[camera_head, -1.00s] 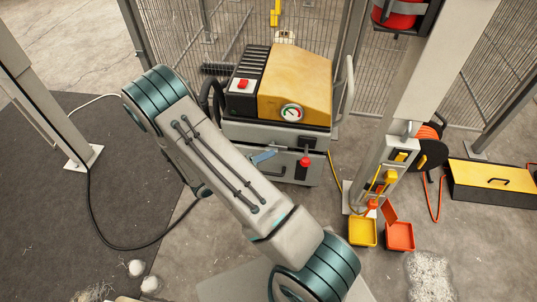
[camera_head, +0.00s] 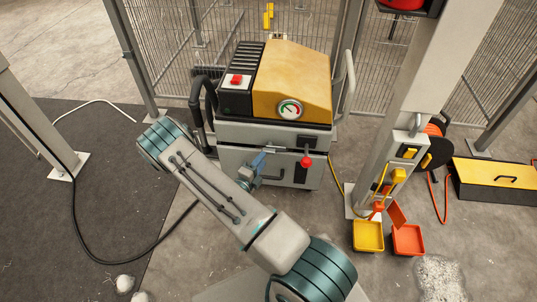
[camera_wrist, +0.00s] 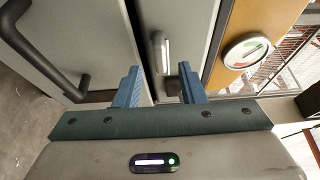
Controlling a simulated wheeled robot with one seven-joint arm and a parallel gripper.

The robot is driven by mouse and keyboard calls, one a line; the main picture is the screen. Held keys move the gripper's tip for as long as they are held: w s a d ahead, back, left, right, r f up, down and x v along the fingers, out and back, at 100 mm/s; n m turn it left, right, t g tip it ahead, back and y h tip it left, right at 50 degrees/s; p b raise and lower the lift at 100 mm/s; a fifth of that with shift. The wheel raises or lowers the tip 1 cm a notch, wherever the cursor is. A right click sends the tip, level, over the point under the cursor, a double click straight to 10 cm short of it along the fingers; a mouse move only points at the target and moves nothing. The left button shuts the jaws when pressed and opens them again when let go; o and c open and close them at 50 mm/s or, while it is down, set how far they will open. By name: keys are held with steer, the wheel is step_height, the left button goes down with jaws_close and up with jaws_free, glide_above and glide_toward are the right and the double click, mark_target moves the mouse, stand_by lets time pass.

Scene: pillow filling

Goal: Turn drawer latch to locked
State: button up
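A silver bar-shaped latch (camera_wrist: 160,52) is on the grey front of the machine in the wrist view, near the seam by the drawer front (camera_wrist: 75,25). The bar lies along the seam's direction. A short dark grey piece (camera_wrist: 186,76) is beside it. My gripper (camera_wrist: 160,88) has its two blue fingers apart. The latch shows ahead of the gap between them; I cannot tell whether a finger touches it. In the head view my gripper (camera_head: 261,163) is at the machine's front, at the drawer below the yellow hood, and the latch is small and partly hidden there.
A black drawer handle (camera_wrist: 45,55) is left of my fingers in the wrist view. A red-knobbed lever (camera_head: 306,162) is on the machine's front right. A round gauge (camera_head: 290,109) is on the hood. A post (camera_head: 400,110) and orange (camera_head: 407,239) and yellow (camera_head: 368,236) bins are to the right.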

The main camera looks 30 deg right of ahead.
mark_target(268, 153)
steer(key=b+x, duration=0.1)
steer(key=x, duration=0.5)
steer(key=c, duration=0.8)
